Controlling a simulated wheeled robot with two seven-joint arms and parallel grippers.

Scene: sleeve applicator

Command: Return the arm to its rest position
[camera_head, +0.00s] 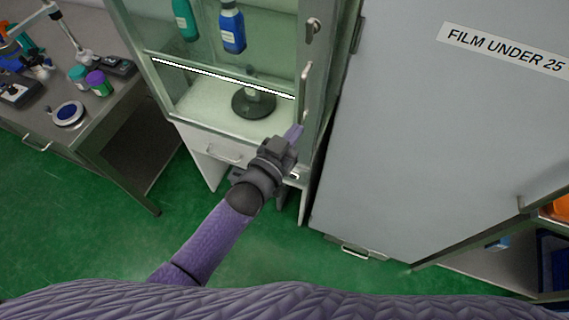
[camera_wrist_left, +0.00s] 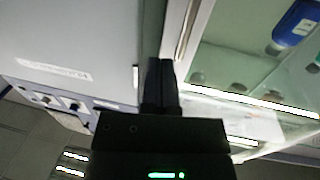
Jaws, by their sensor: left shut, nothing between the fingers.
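My left arm (camera_head: 212,238), in a purple sleeve, reaches up from the lower left in the head view. My left gripper (camera_head: 295,132) is shut and empty, in front of the lower right part of the glass cabinet (camera_head: 160,82), just below its vertical door handle (camera_head: 306,90). I cannot tell whether the fingertips touch the cabinet. In the left wrist view the dark fingers (camera_wrist_left: 161,84) lie together beside the cabinet's edge. My right gripper is not in view.
A grey cabinet labelled "FILM UNDER 25" (camera_head: 440,150) stands close on the right. Blue (camera_head: 231,27) and teal (camera_head: 186,20) bottles stand inside the glass cabinet, above a round black stand (camera_head: 253,103). A cluttered bench (camera_head: 98,122) is at left. Green floor (camera_head: 60,235) is clear in front.

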